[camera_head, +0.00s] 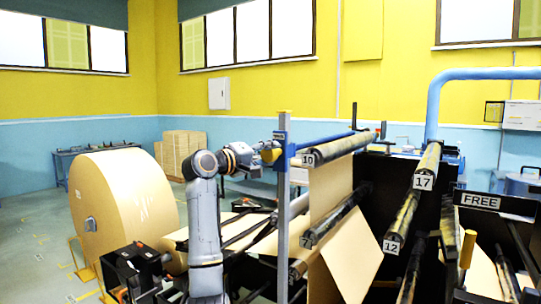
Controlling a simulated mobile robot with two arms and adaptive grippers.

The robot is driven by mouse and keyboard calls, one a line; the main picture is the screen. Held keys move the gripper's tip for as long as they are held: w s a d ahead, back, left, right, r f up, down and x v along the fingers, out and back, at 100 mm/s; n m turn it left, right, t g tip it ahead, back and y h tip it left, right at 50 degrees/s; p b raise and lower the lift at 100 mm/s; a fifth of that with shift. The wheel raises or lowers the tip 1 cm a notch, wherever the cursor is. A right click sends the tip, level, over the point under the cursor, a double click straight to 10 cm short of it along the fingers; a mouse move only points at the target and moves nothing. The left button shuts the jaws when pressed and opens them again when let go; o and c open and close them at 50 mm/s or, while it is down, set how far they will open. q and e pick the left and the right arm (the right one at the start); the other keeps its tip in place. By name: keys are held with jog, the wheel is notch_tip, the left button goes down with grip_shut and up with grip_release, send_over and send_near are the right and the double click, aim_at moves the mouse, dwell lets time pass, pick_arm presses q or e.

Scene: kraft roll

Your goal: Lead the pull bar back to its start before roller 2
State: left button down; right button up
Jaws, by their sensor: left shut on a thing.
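My left gripper (268,155) is at the end of my grey arm, left of the upright metal post. It is shut on what looks like an end of the blue pull bar (325,139). The bar runs right from the post, behind roller 10 (311,159); the grip itself is small and partly hidden. Brown kraft paper (328,190) hangs from roller 10 past roller 7 (308,239) and spreads below. A lower roller end (297,270) has a label too small to read, so I cannot pick out roller 2. My right gripper is not in view.
A large kraft roll (120,205) stands at left. Roller 17 (424,182) and roller 12 (393,243) are at right, near a FREE sign (481,202). The grey post (283,220) stands close beside my arm. Stacked cartons (180,150) are behind; open floor lies at far left.

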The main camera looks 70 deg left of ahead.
pick_arm(q)
jog(key=shift+f, duration=0.15)
notch_tip(320, 180, down, 12)
jog(key=b, duration=1.1)
jog(key=shift+s+a+f, duration=0.2)
jog(key=shift+a, duration=0.15)
notch_tip(320, 180, down, 22)
jog(key=b, duration=1.8)
jog(key=shift+w+d, duration=0.3)
jog(key=shift+d, duration=0.1)
